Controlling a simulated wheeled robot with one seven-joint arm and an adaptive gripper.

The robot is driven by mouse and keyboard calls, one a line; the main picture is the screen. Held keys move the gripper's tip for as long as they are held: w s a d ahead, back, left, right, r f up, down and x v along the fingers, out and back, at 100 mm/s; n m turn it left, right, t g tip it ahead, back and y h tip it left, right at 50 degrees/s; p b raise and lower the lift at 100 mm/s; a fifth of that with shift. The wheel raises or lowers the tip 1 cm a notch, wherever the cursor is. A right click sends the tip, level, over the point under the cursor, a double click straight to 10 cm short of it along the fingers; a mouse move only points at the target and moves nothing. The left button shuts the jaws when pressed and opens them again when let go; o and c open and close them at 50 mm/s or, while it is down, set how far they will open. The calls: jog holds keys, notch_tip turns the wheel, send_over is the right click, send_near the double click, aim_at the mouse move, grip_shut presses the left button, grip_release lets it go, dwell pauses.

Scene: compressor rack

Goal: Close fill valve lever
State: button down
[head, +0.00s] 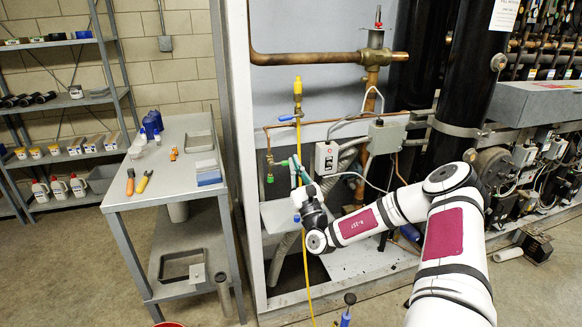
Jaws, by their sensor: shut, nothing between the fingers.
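A yellow hose (305,262) hangs down past my wrist. A grey control box (327,157) and copper pipes stand right of my gripper. The rack's upright frame (240,130) is at left. A metal table (150,188) with tools stands further left.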

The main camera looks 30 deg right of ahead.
aim_at(291, 117)
jog(key=x, duration=0.7)
jog(key=shift+w+r, duration=0.25)
jog(key=shift+r, duration=0.95)
jog(key=shift+w+r, duration=0.2)
jog(key=shift+r, duration=0.55)
jog(key=shift+w+a+r+m+h+p, duration=0.1)
jog(key=shift+r+m+h+p, duration=0.3)
jog(key=shift+m+p, duration=0.25)
jog(key=shift+w+a+r+m+h+p, duration=0.1)
jog(key=shift+r+m+h+p, duration=0.3)
jog(key=shift+m+p, duration=0.25)
